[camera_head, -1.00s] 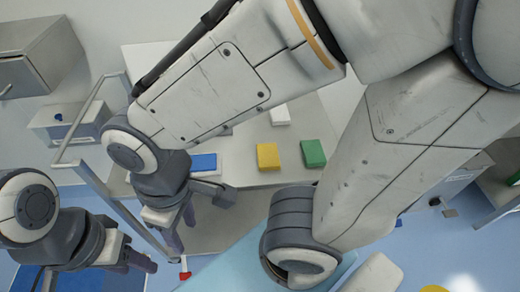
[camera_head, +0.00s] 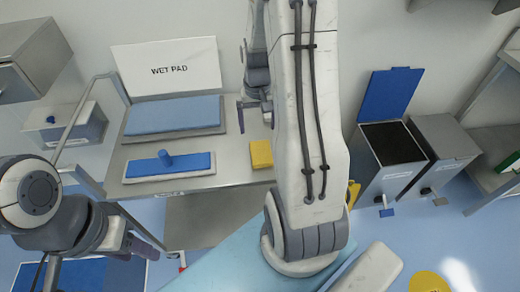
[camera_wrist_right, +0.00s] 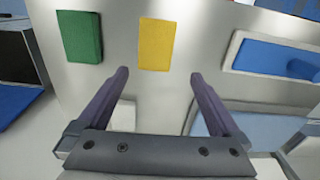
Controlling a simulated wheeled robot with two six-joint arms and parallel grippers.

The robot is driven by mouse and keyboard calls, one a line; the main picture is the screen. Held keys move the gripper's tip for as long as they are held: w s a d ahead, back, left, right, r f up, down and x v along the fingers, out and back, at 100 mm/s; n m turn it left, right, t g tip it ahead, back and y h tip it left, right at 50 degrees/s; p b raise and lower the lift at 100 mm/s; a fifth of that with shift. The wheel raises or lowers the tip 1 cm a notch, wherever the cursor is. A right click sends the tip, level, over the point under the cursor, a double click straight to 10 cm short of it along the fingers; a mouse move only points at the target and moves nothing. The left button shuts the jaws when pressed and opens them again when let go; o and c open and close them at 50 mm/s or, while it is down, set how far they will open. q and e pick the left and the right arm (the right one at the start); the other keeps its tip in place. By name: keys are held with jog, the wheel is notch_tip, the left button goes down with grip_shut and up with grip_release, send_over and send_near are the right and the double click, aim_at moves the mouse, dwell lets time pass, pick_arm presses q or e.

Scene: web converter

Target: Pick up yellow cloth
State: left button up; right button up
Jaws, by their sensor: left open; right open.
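The yellow cloth (camera_head: 261,154) lies flat on the steel table, just left of my right arm. In the right wrist view the yellow cloth (camera_wrist_right: 156,45) lies beyond the fingertips, roughly centred between them and apart from them. My right gripper (camera_wrist_right: 160,78) is open and empty. In the head view my right gripper (camera_head: 254,110) is at the back of the table, beyond the yellow cloth and partly hidden by my arm. My left gripper (camera_head: 147,246) is open and empty at the lower left, away from the table top.
A green cloth (camera_wrist_right: 78,37) lies beside the yellow one. A blue flat mop (camera_head: 168,164), a blue pad tray (camera_head: 174,115) and a "WET PAD" sign (camera_head: 167,69) are to the left. An open bin (camera_head: 393,142) stands right.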

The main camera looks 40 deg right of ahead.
send_over(261, 149)
notch_tip(261, 149, down, 5)
jog(key=shift+s+r, duration=0.1)
jog(key=shift+f+p, duration=0.5)
jog(key=shift+f, duration=2.55)
jog(key=shift+c, duration=0.3)
jog(key=c, duration=1)
